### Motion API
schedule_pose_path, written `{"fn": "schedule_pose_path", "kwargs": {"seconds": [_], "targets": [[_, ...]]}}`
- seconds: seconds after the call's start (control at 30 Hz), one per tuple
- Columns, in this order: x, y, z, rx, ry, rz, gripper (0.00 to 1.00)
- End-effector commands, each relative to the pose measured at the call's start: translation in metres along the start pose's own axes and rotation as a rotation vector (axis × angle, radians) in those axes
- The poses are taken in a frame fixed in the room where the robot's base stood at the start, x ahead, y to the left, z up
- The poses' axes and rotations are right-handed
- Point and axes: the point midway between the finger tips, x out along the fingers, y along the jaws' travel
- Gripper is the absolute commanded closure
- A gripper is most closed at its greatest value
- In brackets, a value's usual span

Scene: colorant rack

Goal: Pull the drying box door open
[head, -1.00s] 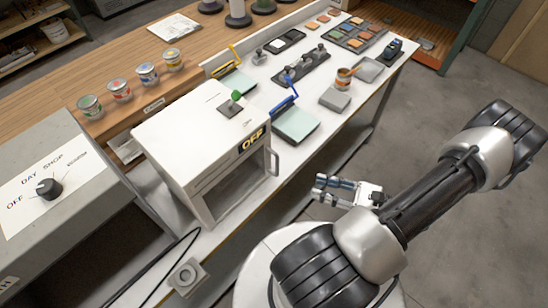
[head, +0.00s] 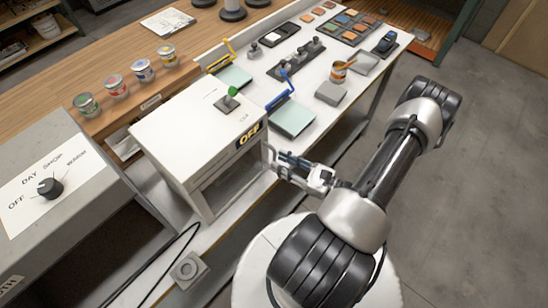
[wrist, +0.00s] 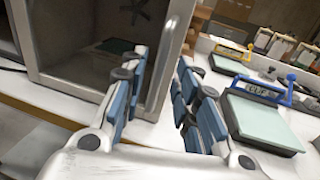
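The drying box (head: 178,125) is a white box with an "OFF" display on its front top edge. Its glass-fronted door (head: 232,186) looks shut, and the wrist view shows its grey frame and dark pane (wrist: 85,35). The upright handle (head: 266,157) is at the door's right edge, partly hidden by my gripper (head: 280,163). In the wrist view my gripper (wrist: 163,98) has its blue-padded fingers apart. A light metal upright (wrist: 172,60) at the door's edge shows between and beyond them. I cannot tell whether the fingers touch it.
A pale-topped scale with a blue arm (head: 292,118) stands right of the box on the white bench. A grey control box with a knob (head: 50,187) is at left. Paint cans (head: 116,86) stand behind. The floor (head: 455,190) at right is clear.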

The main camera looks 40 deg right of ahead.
Motion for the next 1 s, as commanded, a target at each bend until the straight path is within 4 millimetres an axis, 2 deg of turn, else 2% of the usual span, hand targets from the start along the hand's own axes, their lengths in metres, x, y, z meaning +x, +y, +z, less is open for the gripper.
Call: {"fn": "schedule_pose_path", "kwargs": {"seconds": [0.1, 0.23, 0.63, 1.0], "targets": [[0.018, 0.001, 0.000, 0.002, 0.001, 0.005, 0.71], [0.030, 0.001, 0.000, 0.002, 0.000, 0.003, 0.71], [0.035, 0.000, 0.000, 0.001, 0.000, 0.000, 0.72], [0.035, 0.000, 0.000, 0.001, 0.000, 0.000, 0.97]]}}
